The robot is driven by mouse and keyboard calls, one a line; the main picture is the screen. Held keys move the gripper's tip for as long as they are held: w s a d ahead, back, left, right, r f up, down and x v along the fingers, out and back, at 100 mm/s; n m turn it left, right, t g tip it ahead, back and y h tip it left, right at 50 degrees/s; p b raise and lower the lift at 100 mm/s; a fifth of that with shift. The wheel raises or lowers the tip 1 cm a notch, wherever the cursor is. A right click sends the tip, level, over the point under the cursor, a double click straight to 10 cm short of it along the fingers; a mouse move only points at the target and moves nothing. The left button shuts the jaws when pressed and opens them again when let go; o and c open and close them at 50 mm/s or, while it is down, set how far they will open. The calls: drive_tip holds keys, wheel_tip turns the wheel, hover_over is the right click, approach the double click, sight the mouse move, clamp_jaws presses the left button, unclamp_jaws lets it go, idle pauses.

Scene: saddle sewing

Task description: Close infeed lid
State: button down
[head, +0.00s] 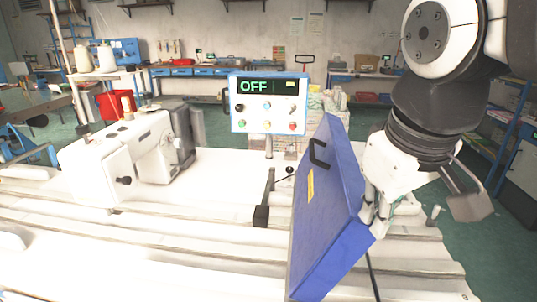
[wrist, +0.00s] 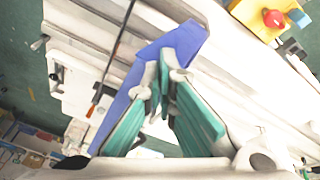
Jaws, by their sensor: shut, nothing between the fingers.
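The blue infeed lid (head: 325,215) stands raised and tilted on the white machine table, right of centre in the head view. It has a black handle on its upper left face and a small yellow label. The lid also shows in the wrist view (wrist: 182,42), running down to the lower left. My gripper (head: 374,218) is at the right side of the lid, close against its back side; I cannot tell whether it touches. In the wrist view, the fingertips of my gripper (wrist: 166,62) are together beside the lid, with nothing held between them.
A control panel (head: 268,103) reading OFF stands behind the lid. A white sewing machine (head: 135,150) is on the left of the table. A black bracket (head: 264,205) and rod stand left of the lid. A yellow box with a red button (wrist: 273,18) shows in the wrist view.

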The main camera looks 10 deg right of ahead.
drive_tip(key=w+a+r+n+g+h+p, duration=0.1)
drive_tip(key=w+a+r+n+p, duration=0.2)
drive_tip(key=w, duration=0.4)
drive_tip(key=w+a+r+n+g+h+p, duration=0.1)
drive_tip(key=w+a+r+n+g+h, duration=0.15)
drive_tip(key=w+n, duration=0.3)
drive_tip(key=w+a+r+n+g+p, duration=0.1)
drive_tip(key=w+a+r+n+p, duration=0.1)
drive_tip(key=w+a+r+n, duration=0.35)
drive_tip(key=m+p, duration=0.2)
drive_tip(key=p, duration=0.3)
hover_over(331, 183)
drive_tip(key=a, duration=0.2)
drive_tip(key=shift+w+f, duration=0.1)
drive_tip(key=shift+f, duration=6.05)
